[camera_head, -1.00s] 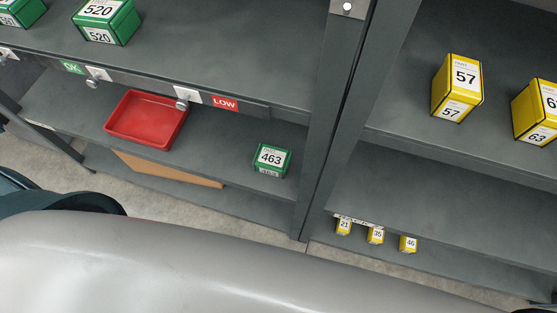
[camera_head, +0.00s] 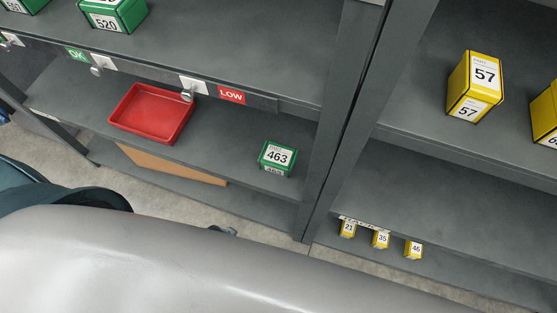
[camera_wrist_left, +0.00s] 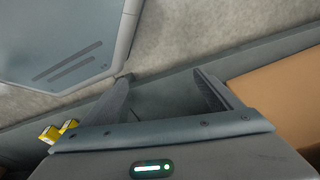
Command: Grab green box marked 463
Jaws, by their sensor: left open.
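The green box marked 463 (camera_head: 277,157) sits upright on the lower grey shelf (camera_head: 225,140), near its right end, with its white label facing up. My left gripper (camera_wrist_left: 163,82) is open and empty in the left wrist view, its two fingers apart over the floor and shelf edge. The green box does not show in that view. In the head view a small dark part, perhaps the tip of my left gripper, shows below the shelf, apart from the box. My right gripper is not in view.
A red tray (camera_head: 152,112) stands left of the green box, with bare shelf between. A brown board (camera_head: 172,163) lies below; it seems to show in the wrist view (camera_wrist_left: 280,95). A grey upright (camera_head: 322,150) stands right. Several yellow boxes (camera_head: 474,88) are on the right shelving.

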